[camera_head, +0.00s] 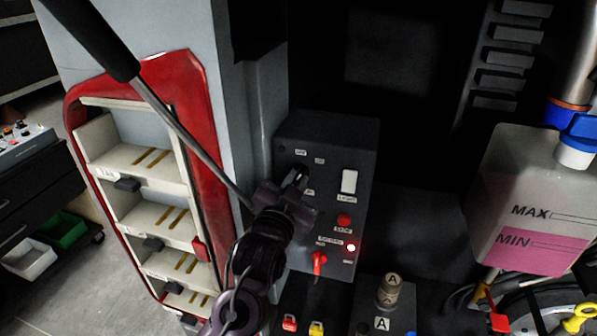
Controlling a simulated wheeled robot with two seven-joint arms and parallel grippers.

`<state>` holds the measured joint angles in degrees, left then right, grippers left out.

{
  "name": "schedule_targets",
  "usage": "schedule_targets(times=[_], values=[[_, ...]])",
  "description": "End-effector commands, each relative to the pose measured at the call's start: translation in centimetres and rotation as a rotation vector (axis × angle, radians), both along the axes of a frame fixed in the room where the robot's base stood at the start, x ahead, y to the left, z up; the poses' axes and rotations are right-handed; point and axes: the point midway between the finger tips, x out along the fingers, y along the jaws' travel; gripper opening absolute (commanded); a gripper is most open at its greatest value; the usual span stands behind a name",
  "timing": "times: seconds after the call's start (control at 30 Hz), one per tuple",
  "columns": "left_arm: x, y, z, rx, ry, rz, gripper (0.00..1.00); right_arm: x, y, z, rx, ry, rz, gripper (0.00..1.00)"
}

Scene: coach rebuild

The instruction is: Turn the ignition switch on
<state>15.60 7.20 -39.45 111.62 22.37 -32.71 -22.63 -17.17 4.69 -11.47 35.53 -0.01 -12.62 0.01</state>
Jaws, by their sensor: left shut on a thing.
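The dark control box (325,140) stands in the middle of the head view, with small white labels on its face. My left gripper (299,179) is at the upper left of that face, shut on a small dark part that I take for the ignition switch. The jaws hide most of this switch, so its angle and its label cannot be read clearly. A red knob (319,262) sits low on the box beside a lit red lamp (351,247). My right gripper is not in view.
The box also carries a white light switch (349,181) and a red button (344,219). A strut (175,125) slants down from the upper left. A red-edged step unit (190,95) stands left. A fluid tank (530,180) is at right, with a knob (390,290) below.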

Motion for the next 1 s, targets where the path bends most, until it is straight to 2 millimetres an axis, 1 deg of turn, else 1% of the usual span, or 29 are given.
schedule_targets(times=[0.03, 0.1, 0.43, 0.57, 1.0], values=[[0.0, 0.1, 0.3, 0.021, -0.008, 0.000, 0.00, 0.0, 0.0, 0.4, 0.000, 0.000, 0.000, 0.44], [0.0, 0.0, 0.2, 0.045, -0.017, 0.001, 0.00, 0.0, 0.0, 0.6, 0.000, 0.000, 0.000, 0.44], [0.0, 0.0, 0.1, 0.062, -0.024, 0.000, 0.00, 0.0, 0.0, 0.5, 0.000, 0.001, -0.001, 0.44], [0.0, 0.0, 0.3, 0.089, -0.033, 0.000, 0.00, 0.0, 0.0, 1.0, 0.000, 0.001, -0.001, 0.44], [0.0, 0.1, 0.4, 0.355, -0.119, 0.000, 0.00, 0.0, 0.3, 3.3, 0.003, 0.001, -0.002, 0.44]])
